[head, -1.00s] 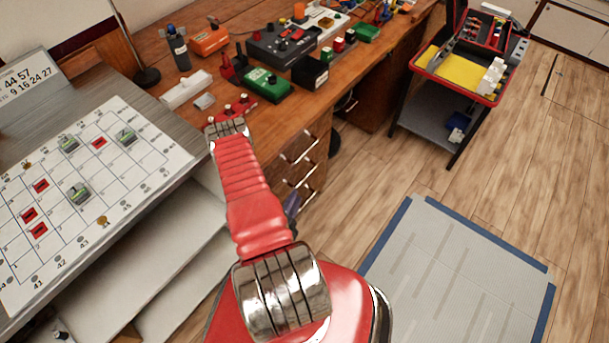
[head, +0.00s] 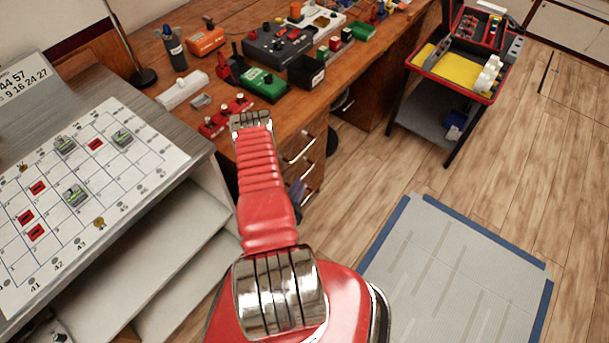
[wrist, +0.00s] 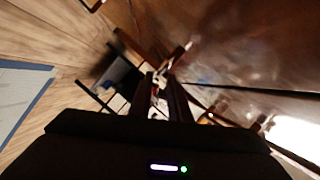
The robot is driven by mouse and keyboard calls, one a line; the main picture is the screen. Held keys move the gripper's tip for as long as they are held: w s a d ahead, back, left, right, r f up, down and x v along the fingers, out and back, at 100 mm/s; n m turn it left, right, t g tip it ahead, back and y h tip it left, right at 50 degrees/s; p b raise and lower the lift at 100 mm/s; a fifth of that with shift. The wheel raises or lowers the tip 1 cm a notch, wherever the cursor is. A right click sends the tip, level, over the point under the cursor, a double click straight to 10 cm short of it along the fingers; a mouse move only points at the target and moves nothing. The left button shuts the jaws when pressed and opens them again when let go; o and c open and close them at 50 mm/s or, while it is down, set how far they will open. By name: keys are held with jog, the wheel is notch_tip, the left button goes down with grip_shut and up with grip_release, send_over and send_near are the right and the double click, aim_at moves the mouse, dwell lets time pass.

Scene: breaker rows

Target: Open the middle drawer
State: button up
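The wooden desk's drawers (head: 316,152) show in the head view just right of my red arm, with metal bar handles (head: 299,149) one above another. My arm covers part of the drawer fronts, so I cannot tell for sure which is the middle drawer. In the wrist view, the dark brown drawer fronts (wrist: 235,45) fill the right side. One handle (wrist: 180,52) is close to my fingertips and another (wrist: 262,126) is at the lower right. My gripper (wrist: 160,80) shows two dark fingers with a gap between them and no handle visible in it. The head view hides it.
The desktop (head: 215,85) holds several boxes and red breakers. A calendar board (head: 90,180) lies left of my arm. A red tool cart (head: 455,70) stands at the back right. A grey mat (head: 455,275) and open wooden floor are at right.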

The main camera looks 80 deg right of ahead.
aim_at(304, 175)
jog(key=x, duration=0.7)
jog(key=shift+r, duration=0.1)
jog(key=shift+a, duration=0.1)
grip_shut()
